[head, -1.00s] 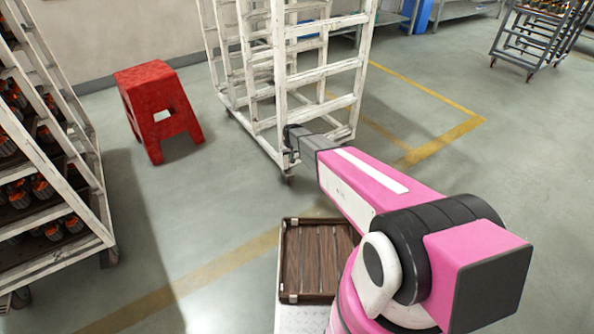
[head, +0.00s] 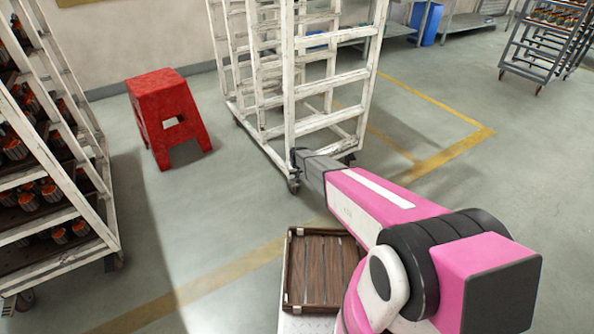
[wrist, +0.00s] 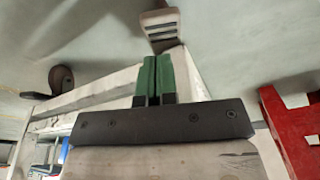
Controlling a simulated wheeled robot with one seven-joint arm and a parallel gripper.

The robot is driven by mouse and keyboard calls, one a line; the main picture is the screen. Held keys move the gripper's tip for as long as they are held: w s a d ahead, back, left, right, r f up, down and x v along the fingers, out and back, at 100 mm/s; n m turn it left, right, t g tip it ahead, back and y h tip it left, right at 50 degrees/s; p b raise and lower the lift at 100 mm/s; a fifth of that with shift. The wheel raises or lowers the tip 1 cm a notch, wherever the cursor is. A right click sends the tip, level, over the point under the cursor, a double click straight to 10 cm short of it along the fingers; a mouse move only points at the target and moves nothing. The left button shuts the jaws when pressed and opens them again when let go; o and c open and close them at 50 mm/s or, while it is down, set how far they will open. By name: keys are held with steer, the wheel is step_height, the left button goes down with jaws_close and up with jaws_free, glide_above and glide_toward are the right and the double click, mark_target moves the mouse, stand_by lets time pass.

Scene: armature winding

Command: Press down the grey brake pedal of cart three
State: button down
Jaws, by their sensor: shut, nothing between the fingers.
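A white, worn cart (head: 288,85) with open shelf rails stands ahead of me; no number on it is readable. A caster (head: 293,187) is under its near corner. In the wrist view, a grey-brown ribbed pedal (wrist: 162,28) sticks out at the cart corner, just beyond my fingertips. My gripper (wrist: 154,75) has green fingers pressed together and empty. In the head view, my gripper (head: 297,157) is low at the near corner post, above the caster. The pedal is not distinguishable in the head view, and I cannot tell whether the fingers touch it.
A red stool (head: 168,110) stands left of the cart. A loaded rack (head: 60,165) is at the far left. A wooden tray (head: 288,265) is in front of me. A grey cart (head: 540,50) stands at the back right. The floor to the right is clear.

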mark_target(297, 185)
steer(key=shift+s+f, duration=0.15)
steer(key=shift+f, duration=1.05)
steer(key=shift+s+f, duration=0.15)
steer(key=shift+f, duration=1.05)
steer(key=shift+d, duration=0.1)
steer(key=shift+s+f+t, duration=0.35)
steer(key=shift+f+t, duration=0.05)
steer(key=shift+f, duration=0.1)
steer(key=shift+t+y, duration=0.4)
steer(key=shift+t, duration=0.4)
steer(key=shift+s+d+f, duration=0.1)
steer(key=shift+s+f, duration=0.1)
steer(key=shift+f, duration=1.1)
steer(key=shift+s+d+f, duration=0.1)
steer(key=shift+s+f, duration=0.1)
steer(key=shift+f, duration=1.1)
steer(key=shift+f, duration=0.15)
